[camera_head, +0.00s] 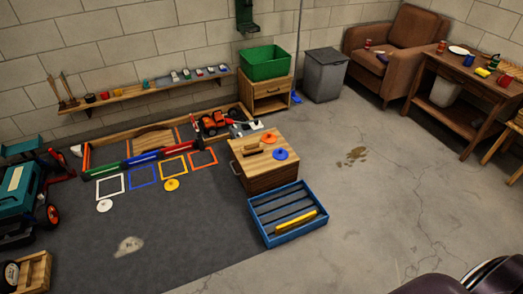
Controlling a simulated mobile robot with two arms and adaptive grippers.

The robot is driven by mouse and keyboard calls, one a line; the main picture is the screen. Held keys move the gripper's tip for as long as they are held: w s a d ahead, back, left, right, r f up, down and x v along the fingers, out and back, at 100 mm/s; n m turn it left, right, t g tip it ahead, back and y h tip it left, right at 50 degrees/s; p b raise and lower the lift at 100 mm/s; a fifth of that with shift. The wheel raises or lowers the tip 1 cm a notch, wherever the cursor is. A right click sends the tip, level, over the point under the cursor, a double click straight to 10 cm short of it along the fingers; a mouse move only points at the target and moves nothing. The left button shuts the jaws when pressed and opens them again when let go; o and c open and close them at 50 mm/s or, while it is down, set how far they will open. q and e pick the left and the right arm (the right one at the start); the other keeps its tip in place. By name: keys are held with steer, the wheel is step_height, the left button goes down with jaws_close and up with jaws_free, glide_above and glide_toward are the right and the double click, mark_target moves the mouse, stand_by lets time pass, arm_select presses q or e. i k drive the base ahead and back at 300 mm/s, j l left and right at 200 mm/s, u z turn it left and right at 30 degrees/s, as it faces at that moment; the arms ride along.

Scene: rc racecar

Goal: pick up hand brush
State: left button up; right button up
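A small brown wooden object with a dark underside (253,151) lies on top of the wooden chest (262,178). It may be the hand brush, but it is too small to be sure. An orange disc (269,138) and a blue disc (280,154) lie beside it to the right. Two long-handled brush-like tools (66,92) lean at the left end of the wall shelf. Neither of my grippers is in view.
A blue slatted tray (262,227) with a yellow bar stands in front of the chest. A green bin (264,63) sits on a wooden cabinet behind it. Toy cars and coloured frames are to the left.

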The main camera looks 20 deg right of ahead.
mark_target(254, 148)
steer(key=i+z, duration=0.2)
steer(key=z, duration=0.2)
steer(key=i+j+z, duration=0.1)
steer(key=z, duration=0.3)
steer(key=i+j+z, duration=0.2)
steer(key=z, duration=0.2)
steer(key=i+j+z, duration=0.1)
steer(key=i+j, duration=0.15)
steer(key=i+j+z, duration=0.1)
steer(key=j, duration=0.25)
steer(key=i+j+z, duration=0.1)
steer(key=i+j, duration=0.4)
steer(key=j, duration=0.2)
steer(key=i+j+z, duration=0.25)
steer(key=i+j, duration=0.15)
steer(key=j, duration=0.3)
